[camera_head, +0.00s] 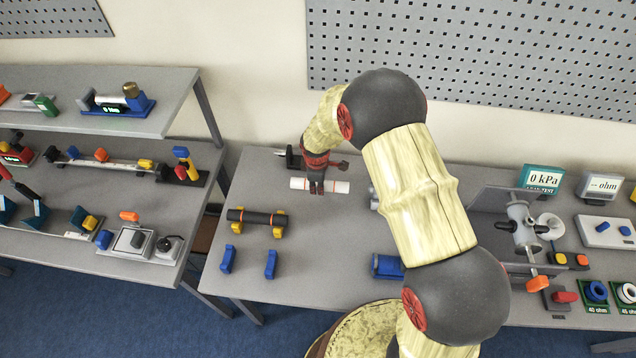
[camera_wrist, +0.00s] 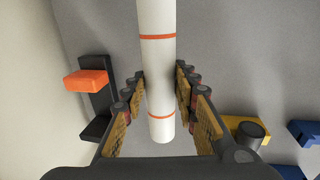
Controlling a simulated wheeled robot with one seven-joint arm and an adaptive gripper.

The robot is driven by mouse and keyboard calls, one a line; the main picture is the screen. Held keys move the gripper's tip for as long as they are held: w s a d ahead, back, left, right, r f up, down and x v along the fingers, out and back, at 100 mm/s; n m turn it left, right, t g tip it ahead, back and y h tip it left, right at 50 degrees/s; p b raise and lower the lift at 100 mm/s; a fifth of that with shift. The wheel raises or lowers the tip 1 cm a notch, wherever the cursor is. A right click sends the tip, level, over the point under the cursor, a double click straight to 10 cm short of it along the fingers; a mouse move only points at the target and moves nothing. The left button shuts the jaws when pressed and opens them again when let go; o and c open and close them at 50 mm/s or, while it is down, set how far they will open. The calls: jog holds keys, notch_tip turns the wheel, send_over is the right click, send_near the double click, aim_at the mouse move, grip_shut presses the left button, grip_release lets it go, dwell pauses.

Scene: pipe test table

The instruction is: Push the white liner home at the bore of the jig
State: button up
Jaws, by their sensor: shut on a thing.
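The white liner (camera_head: 341,187) is a white tube with orange bands. It lies crosswise near the back of the table in the head view. My gripper (camera_head: 317,188) is shut on its middle from above. In the wrist view the liner (camera_wrist: 158,70) runs between the two fingers of my gripper (camera_wrist: 163,100), and its near end shows below them. Its far end runs out of the top of that picture. I cannot pick out the jig's bore for certain; grey cylinder ends (camera_head: 374,199) show right of the liner, partly hidden by my arm.
A black stand (camera_head: 290,158) with an orange pad (camera_wrist: 86,80) in the wrist view is near the liner. A black pipe (camera_head: 257,218) rests on yellow supports (camera_head: 279,222). Blue cradles (camera_head: 271,264) stand in front. A valve assembly (camera_head: 524,228) is at right.

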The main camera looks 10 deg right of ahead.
aim_at(345, 185)
jog(key=shift+s+d+p, duration=0.25)
jog(key=shift+s+d, duration=0.05)
jog(key=shift+d, duration=0.6)
jog(key=shift+s+d+p, duration=0.2)
jog(key=shift+s+d, duration=0.05)
jog(key=shift+d, duration=0.65)
jog(key=shift+s+d+p, duration=0.25)
jog(key=shift+s+d, duration=0.05)
jog(key=shift+d, duration=0.6)
jog(key=shift+s+d+p, duration=0.3)
jog(key=shift+d+p, duration=0.05)
jog(key=shift+d, duration=0.5)
jog(key=shift+s+d+p, duration=0.25)
jog(key=shift+d+p, duration=0.1)
jog(key=shift+d, duration=0.45)
jog(key=shift+s+d+r+p, duration=0.1)
jog(key=shift+s+d+p, duration=0.1)
jog(key=shift+d+p, duration=0.4)
jog(key=shift+s+d+p, duration=0.2)
jog(key=shift+d+p, duration=0.05)
jog(key=shift+d, duration=0.55)
dwell(1.6)
jog(key=o, duration=1.2)
jog(key=shift+c, duration=0.2)
jog(key=shift+o, duration=0.4)
